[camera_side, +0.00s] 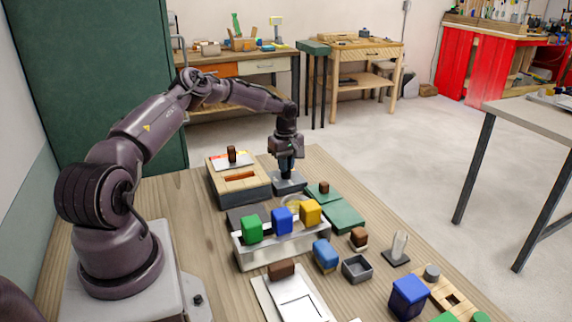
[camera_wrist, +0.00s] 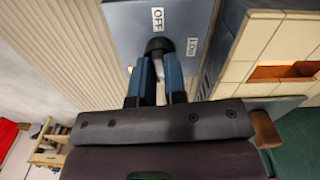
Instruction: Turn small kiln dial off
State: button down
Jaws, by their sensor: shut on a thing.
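The small kiln dial (camera_wrist: 157,45) is a black round knob on a blue-grey control box (camera_wrist: 125,20). In the wrist view an OFF label (camera_wrist: 157,18) lies beyond the knob and a LOW label (camera_wrist: 192,47) lies to its right. A pale strip shows between my fingers below the knob; I cannot tell the dial's setting. My gripper (camera_wrist: 160,62) has its blue fingers around the knob and is shut on it. In the side view my gripper (camera_side: 287,172) points straight down onto the control box (camera_side: 289,187), hiding most of the dial.
A tan brick kiln (camera_side: 238,190) with a glowing slot stands left of the control box. A white rack (camera_side: 282,247) with green, blue and yellow blocks stands nearer the camera. Green mats (camera_side: 345,216) lie to the right. More blocks and a small grey tray (camera_side: 356,268) crowd the front.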

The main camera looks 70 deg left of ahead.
jog(key=n, duration=0.8)
jog(key=shift+n, duration=0.4)
jog(key=n, duration=0.3)
jog(key=shift+n, duration=0.4)
jog(key=n, duration=1.8)
jog(key=shift+n, duration=1.8)
